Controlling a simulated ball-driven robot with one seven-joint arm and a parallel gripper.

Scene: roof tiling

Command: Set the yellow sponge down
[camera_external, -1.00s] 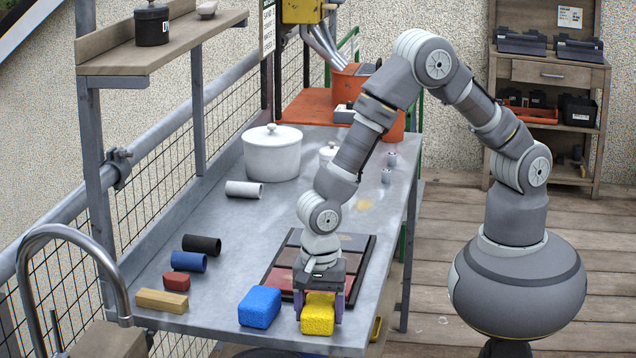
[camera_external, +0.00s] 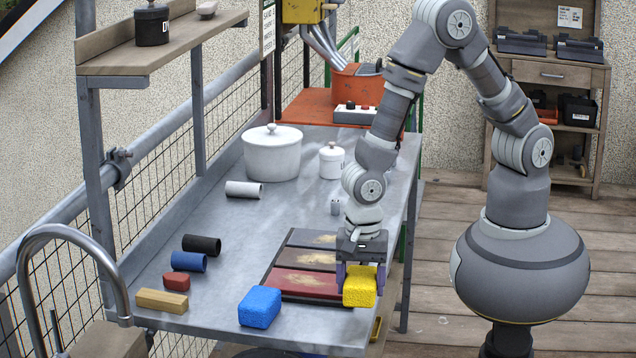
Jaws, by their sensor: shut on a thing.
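The yellow sponge (camera_external: 360,287) is a small block near the front right of the grey metal table (camera_external: 215,300). My gripper (camera_external: 361,280) points down and is shut on the sponge, with a purple finger on each side of it. The sponge is at the right front corner of the dark tray with coloured panels (camera_external: 318,256). I cannot tell whether its underside is touching anything. The blue sponge (camera_external: 260,306) lies on the table to the left of it.
A wooden block (camera_external: 161,300), a red piece (camera_external: 176,281), a blue tube (camera_external: 188,261) and a black tube (camera_external: 201,244) lie at the left.

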